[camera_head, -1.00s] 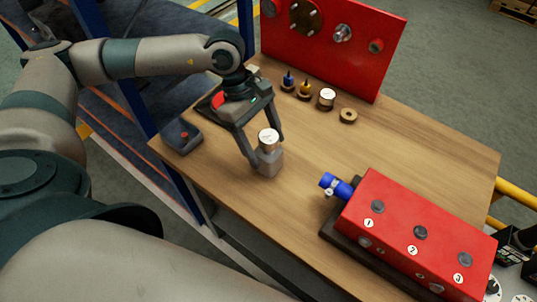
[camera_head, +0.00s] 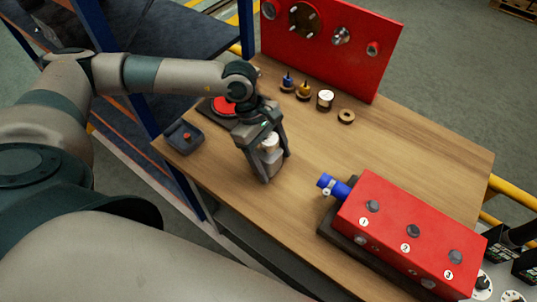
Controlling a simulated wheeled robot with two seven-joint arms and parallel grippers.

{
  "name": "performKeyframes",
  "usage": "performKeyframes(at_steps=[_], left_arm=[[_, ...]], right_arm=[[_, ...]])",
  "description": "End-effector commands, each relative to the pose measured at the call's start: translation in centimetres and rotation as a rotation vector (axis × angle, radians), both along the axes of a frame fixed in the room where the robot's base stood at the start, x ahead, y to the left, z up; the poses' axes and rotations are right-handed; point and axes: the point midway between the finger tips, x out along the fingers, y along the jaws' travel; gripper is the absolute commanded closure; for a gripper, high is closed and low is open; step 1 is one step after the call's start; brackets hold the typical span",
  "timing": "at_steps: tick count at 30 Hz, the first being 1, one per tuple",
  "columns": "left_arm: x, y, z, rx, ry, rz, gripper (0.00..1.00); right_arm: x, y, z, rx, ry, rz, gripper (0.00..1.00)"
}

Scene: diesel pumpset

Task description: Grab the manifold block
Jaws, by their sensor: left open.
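A small grey block with a pale round cap, which I take to be the manifold block (camera_head: 272,157), stands upright on the wooden table (camera_head: 420,150). My left gripper (camera_head: 276,168) is above it, pointing down. Its two fingers are apart, one on each side of the block, with the tips low near the table. The gripper body hides much of the cap. I cannot tell whether the fingers touch the block. My right gripper is not in view.
A red numbered block (camera_head: 405,235) with a blue fitting (camera_head: 333,186) lies to the right. A red upright panel (camera_head: 330,45) stands at the back, with several small parts before it. A dark box with a red button (camera_head: 184,137) sits at the left edge.

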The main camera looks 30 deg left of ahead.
Motion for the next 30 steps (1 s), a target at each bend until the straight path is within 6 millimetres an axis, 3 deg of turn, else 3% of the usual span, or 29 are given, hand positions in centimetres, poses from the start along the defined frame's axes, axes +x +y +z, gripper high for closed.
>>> performKeyframes(at_steps=[12, 20, 30], left_arm=[[0.03, 0.03, 0.00, 0.000, -0.001, 0.000, 0.31], [0.03, 0.03, 0.01, 0.000, -0.001, 0.000, 0.91], [0.11, -0.01, 0.26, -0.001, -0.003, 0.000, 0.92]], right_arm=[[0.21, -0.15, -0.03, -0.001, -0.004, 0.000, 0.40], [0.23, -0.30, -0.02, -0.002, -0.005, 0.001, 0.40], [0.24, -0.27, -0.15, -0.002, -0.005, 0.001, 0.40]])
